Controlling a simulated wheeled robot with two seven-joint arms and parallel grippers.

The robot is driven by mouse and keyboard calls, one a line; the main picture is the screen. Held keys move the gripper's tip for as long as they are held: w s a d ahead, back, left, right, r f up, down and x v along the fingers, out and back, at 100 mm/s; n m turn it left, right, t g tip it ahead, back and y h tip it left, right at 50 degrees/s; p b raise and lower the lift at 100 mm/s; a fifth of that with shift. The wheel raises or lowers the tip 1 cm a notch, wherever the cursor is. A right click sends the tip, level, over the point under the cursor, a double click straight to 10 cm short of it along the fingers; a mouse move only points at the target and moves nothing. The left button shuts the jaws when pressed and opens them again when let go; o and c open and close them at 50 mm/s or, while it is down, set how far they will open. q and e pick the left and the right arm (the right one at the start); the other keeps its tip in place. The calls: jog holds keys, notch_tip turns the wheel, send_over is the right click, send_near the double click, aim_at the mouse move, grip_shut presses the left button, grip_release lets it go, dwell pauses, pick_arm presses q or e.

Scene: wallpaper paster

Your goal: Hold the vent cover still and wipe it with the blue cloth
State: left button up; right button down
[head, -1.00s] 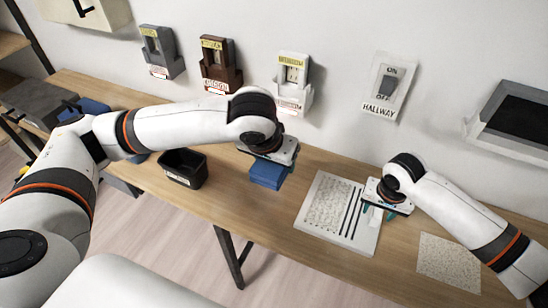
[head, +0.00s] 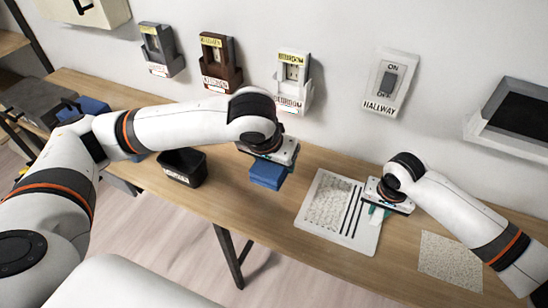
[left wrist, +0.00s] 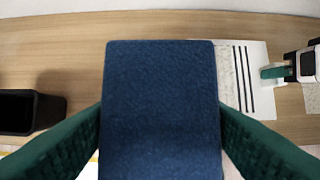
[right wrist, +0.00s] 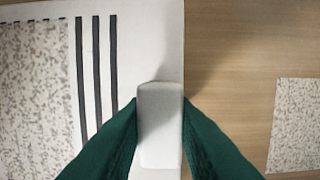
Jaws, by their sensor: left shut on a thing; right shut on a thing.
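The vent cover (head: 326,220) is a white panel with a speckled patch and dark slots, lying flat on the table. It also shows in the right wrist view (right wrist: 150,50). My right gripper (head: 377,210) is shut on a pale raised grip (right wrist: 160,120) at the cover's right edge. The blue cloth (head: 266,176) is a thick folded block. My left gripper (head: 272,157) is shut on it and holds it left of the cover, apart from it. In the left wrist view the cloth (left wrist: 160,100) fills the space between the green fingers and hides part of the cover.
A black bin (head: 183,168) stands on the table to the left. A speckled sheet (head: 450,260) lies right of the cover. Labelled switch holders (head: 214,60) and a hallway switch (head: 391,85) are on the wall behind. Bare wood lies between the cloth and the cover.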

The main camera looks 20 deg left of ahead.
jog(key=c, duration=1.1)
grip_release()
pick_arm(q)
jog(key=shift+r, duration=0.15)
pick_arm(e)
jog(key=shift+r, duration=0.1)
pick_arm(q)
jog(key=shift+r+p, duration=1.25)
jog(key=shift+p, duration=0.15)
pick_arm(e)
jog(key=shift+s+r, duration=0.15)
jog(key=shift+r, duration=0.7)
pick_arm(q)
jog(key=shift+f, duration=0.15)
pick_arm(e)
jog(key=shift+f, duration=0.25)
pick_arm(q)
jog(key=shift+f, duration=0.15)
pick_arm(e)
jog(key=shift+f, duration=0.7)
jog(key=shift+c, duration=0.4)
